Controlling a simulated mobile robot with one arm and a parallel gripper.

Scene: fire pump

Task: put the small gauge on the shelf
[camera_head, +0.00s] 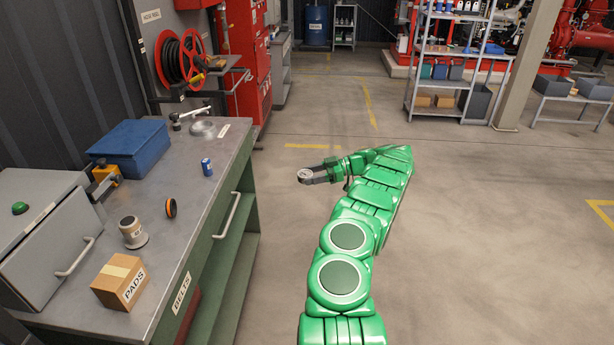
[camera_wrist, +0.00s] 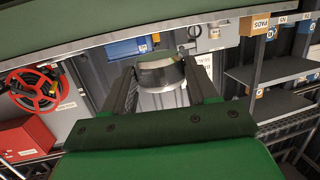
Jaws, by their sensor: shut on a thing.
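The small gauge is a round, silver-rimmed piece with a pale face (camera_head: 305,174), held at the tip of my arm. In the wrist view the gauge (camera_wrist: 160,75) is a short metal cylinder with a dark band between the two fingers. My gripper (camera_head: 312,177) is shut on it, in the open air over the aisle, right of the workbench. A grey shelf rack (camera_wrist: 275,70) with several boards and boxes stands at the right of the upside-down wrist view. Another open metal shelf unit (camera_head: 441,65) stands at the back right in the head view.
The workbench (camera_head: 190,240) at left carries a PADS box (camera_head: 121,282), a blue box (camera_head: 129,149), a blue can (camera_head: 207,167) and a dark-and-orange disc (camera_head: 171,207). A red hose reel (camera_head: 181,63) is behind. A beige pillar (camera_head: 530,65) stands right. The floor is clear.

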